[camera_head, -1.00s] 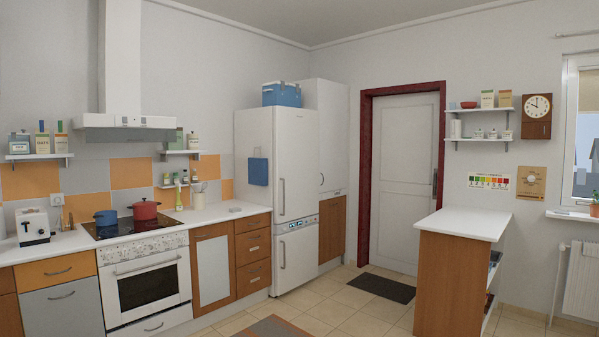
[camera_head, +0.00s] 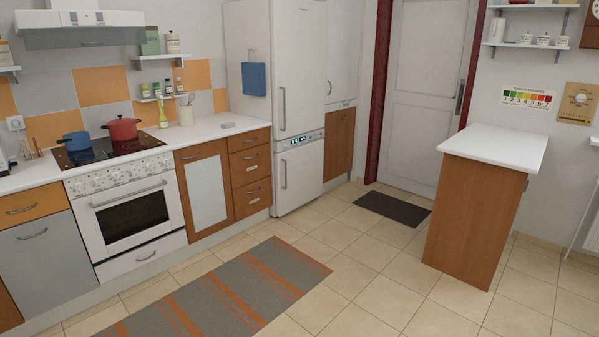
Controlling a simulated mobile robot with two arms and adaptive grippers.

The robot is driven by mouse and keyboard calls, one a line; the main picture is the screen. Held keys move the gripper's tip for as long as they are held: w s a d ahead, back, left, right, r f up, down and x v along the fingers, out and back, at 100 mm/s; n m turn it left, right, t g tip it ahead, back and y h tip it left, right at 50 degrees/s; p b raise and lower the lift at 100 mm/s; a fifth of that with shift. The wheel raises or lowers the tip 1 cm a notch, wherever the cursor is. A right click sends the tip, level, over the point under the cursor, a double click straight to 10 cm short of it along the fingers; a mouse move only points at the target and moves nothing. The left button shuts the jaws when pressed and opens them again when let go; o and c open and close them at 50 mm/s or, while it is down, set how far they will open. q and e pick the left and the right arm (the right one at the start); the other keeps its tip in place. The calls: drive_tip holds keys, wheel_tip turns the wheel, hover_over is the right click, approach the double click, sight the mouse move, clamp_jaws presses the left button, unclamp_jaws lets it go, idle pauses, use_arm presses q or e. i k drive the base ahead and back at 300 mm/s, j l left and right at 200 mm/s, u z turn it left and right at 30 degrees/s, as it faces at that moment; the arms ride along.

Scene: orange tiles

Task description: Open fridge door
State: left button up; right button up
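The white fridge (camera_head: 297,75) stands at the end of the counter, left of the house door. Its tall upper door is shut, with a vertical metal handle (camera_head: 282,109) on its left edge. A lower white door (camera_head: 299,176) is also shut, with its own vertical handle (camera_head: 284,174) on the left. A control strip with a small display (camera_head: 300,140) runs between the two doors. A blue cloth (camera_head: 254,79) hangs on the fridge's left side. Neither of my grippers is in view.
A striped rug (camera_head: 228,297) lies on the tiled floor in front of the oven (camera_head: 131,212). A dark mat (camera_head: 393,208) lies before the house door (camera_head: 425,90). A wooden island with a white top (camera_head: 495,145) stands at right. The floor before the fridge is clear.

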sight(298, 28)
drive_tip(key=i+z, duration=0.1)
drive_tip(key=i, duration=2.5)
